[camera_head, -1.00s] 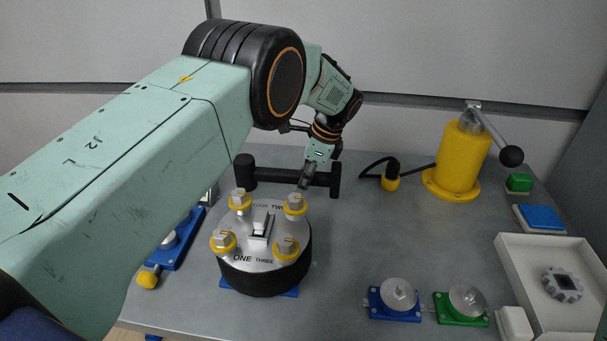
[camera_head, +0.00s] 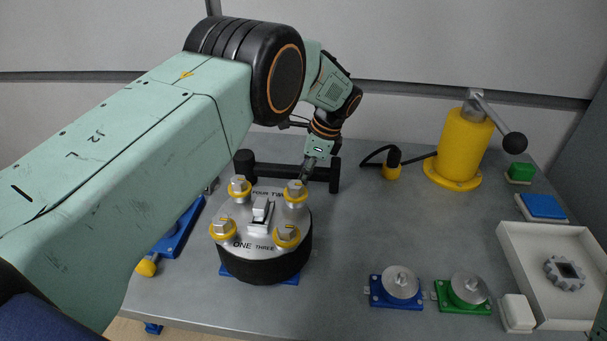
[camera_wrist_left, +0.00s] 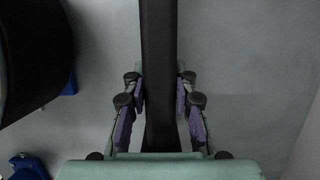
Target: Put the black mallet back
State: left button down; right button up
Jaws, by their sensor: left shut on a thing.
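The black mallet (camera_head: 270,170) lies across the back of the grey table, behind the round black drum. It shows as a dark bar with a thick upright block at its left end and another at its right end. My left gripper (camera_head: 309,170) reaches it from above, near the right end. In the left wrist view the black bar (camera_wrist_left: 159,60) runs between the two fingers of my left gripper (camera_wrist_left: 160,95), which is shut on it. Whether the mallet touches the table is unclear. My right gripper is out of view.
The drum (camera_head: 265,265), with a silver top and several yellow-ringed bolts, stands just in front. A yellow post (camera_head: 463,150) with a lever, a blue block (camera_head: 541,207) and a white tray (camera_head: 512,262) are at the right. The table's centre right is clear.

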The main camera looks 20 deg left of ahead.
pick_arm(q)
jog(key=shift+f, duration=0.15)
jog(key=shift+s, duration=0.1)
jog(key=c, duration=1)
grip_release()
jog(key=shift+f, duration=0.15)
jog(key=v, duration=1.2)
jog(key=shift+d, duration=0.1)
